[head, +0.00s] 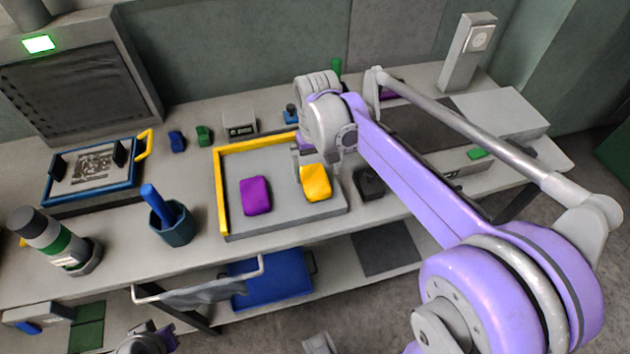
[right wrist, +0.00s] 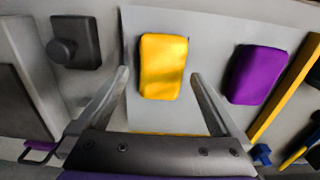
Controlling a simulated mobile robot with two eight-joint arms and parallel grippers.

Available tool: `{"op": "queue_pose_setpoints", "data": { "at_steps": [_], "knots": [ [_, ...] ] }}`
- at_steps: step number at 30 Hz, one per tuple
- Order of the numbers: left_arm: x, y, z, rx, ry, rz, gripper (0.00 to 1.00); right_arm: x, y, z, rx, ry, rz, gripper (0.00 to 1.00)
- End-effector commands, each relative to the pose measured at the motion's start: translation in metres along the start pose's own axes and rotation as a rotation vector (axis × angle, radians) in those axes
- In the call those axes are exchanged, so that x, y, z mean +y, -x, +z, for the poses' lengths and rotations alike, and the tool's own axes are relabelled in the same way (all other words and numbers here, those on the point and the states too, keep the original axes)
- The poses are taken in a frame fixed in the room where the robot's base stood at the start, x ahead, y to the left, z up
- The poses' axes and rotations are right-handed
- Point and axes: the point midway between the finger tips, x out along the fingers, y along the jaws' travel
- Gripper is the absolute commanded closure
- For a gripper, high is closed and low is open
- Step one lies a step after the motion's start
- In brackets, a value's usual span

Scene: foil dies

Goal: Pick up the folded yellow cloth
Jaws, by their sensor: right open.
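The folded yellow cloth (head: 317,184) lies in the right part of a grey tray with a yellow rim (head: 222,190). In the right wrist view the yellow cloth (right wrist: 163,66) is a rounded block just beyond and between the finger lines. My right gripper (right wrist: 160,75) is open and empty, its fingers apart on either side of the cloth's near part. In the head view my right gripper (head: 314,160) hangs over the cloth's back edge and hides some of it. Part of my left gripper (head: 147,342) shows at the bottom edge; its jaws are unclear.
A folded purple cloth (head: 256,195) lies left of the yellow one in the tray. A black knobbed block (head: 369,182) stands right of the tray. A teal cup (head: 172,222), a blue-framed plate (head: 92,170) and a bottle (head: 55,240) stand to the left.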

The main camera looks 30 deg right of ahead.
Motion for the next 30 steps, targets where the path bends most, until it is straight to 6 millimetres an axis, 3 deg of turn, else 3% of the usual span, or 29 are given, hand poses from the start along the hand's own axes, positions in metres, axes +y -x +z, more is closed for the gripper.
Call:
{"op": "queue_pose_setpoints", "data": {
  "at_steps": [7,16,30],
  "knots": [
    [0.000,-0.002,0.001,-0.001,0.000,0.000,1.00,-0.003,-0.035,-0.005,0.000,0.001,0.000,0.00],
    [0.000,-0.002,0.001,-0.001,0.000,0.000,1.00,-0.003,-0.039,-0.004,0.001,0.001,0.000,0.02],
    [0.000,-0.002,0.001,-0.001,0.000,0.000,1.00,-0.002,-0.038,-0.004,0.001,0.001,0.000,0.84]
  ]
}}
